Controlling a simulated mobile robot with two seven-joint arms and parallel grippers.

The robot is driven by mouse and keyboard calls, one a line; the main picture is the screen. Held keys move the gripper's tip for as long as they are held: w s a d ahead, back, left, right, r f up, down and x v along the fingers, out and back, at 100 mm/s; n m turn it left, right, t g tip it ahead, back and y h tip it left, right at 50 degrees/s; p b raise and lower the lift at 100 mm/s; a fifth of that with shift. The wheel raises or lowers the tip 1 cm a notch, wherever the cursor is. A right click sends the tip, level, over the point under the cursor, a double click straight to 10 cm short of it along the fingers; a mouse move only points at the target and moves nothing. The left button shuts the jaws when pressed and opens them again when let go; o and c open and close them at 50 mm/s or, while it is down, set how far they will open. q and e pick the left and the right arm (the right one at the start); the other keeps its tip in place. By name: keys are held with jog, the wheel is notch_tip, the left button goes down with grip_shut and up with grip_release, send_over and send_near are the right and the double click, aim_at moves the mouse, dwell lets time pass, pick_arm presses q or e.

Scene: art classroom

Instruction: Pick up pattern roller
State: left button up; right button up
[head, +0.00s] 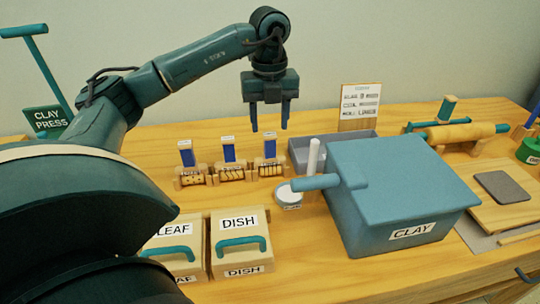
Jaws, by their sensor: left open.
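Three small pattern rollers with blue upright handles sit in a row on wooden stands in the middle of the table: a left one (187,158), a middle one (229,153) and a right one (270,149). My left gripper (270,126) is open, fingers pointing down, in line above the right roller in the head view. Its fingers appear empty and apart from the roller; the exact depth between them is hard to tell. My right gripper is not in view.
A blue clay box (390,185) stands right of the rollers, with a grey tray (306,153) behind it. Leaf and dish blocks (240,247) stand in front; a large rolling pin (465,131) lies at back right.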

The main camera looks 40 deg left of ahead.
aim_at(270, 134)
pick_arm(q)
notch_tip(270, 134, down, 5)
jog(key=shift+w+a+f, duration=0.1)
dwell(0.3)
grip_shut()
dwell(0.4)
